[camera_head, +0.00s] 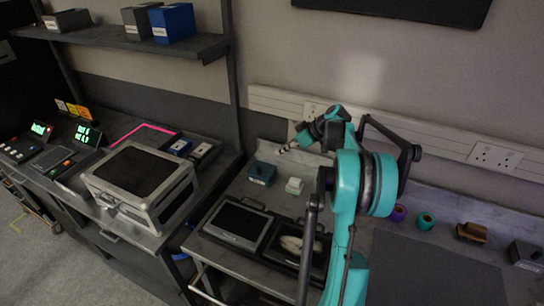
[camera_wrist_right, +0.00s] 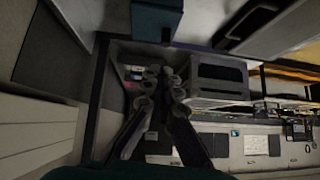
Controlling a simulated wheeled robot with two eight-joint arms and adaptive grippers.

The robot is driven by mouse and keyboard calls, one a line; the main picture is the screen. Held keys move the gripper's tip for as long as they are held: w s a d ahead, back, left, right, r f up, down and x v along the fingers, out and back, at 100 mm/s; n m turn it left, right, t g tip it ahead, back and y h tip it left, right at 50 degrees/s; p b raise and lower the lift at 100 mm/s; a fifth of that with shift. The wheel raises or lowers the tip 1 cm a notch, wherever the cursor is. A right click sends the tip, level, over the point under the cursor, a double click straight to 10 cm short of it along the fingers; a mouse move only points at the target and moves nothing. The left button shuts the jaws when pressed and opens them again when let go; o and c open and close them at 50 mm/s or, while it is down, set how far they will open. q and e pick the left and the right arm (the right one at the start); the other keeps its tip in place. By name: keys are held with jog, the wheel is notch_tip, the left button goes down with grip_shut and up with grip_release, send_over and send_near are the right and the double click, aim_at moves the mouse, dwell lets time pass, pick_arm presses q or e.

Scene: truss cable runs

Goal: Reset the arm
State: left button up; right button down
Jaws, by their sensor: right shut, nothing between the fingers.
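My right arm (camera_head: 346,190), teal and black, rises in front of the wall at the right of the head view and bends left at the top. My right gripper (camera_head: 284,149) is at its end, pointing left and down, above the back of the bench and clear of it. In the right wrist view my right gripper (camera_wrist_right: 162,78) has its fingers together with nothing between them. My left gripper is not in view.
A silver case (camera_head: 142,185) stands on the left bench. A dark shelf (camera_head: 120,38) with boxes hangs above. A blue box (camera_head: 262,172), a white block (camera_head: 294,186) and a tray with a screen (camera_head: 238,224) lie below the gripper. Teal tape (camera_head: 426,221) lies right of the arm.

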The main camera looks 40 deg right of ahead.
jog(key=s+a+r+m+g+h, duration=0.1)
jog(key=s+a+r, duration=0.15)
jog(key=a, duration=0.45)
jog(key=s+a+r+m+h, duration=0.1)
jog(key=s+a, duration=0.2)
jog(key=a, duration=0.5)
jog(key=s+a+r+m+g, duration=0.1)
jog(key=s+a, duration=0.2)
jog(key=a, duration=0.4)
jog(key=s+a+f+m+h, duration=0.1)
jog(key=s+a+f, duration=0.2)
jog(key=s+a, duration=0.3)
jog(key=s+a+f+m+t+h, duration=0.1)
jog(key=s+a+f, duration=0.2)
jog(key=s+a, duration=0.3)
jog(key=s, duration=0.3)
jog(key=shift+s+a+t+h, duration=0.25)
jog(key=shift+a+t+h, duration=0.05)
jog(key=shift+a+h, duration=0.1)
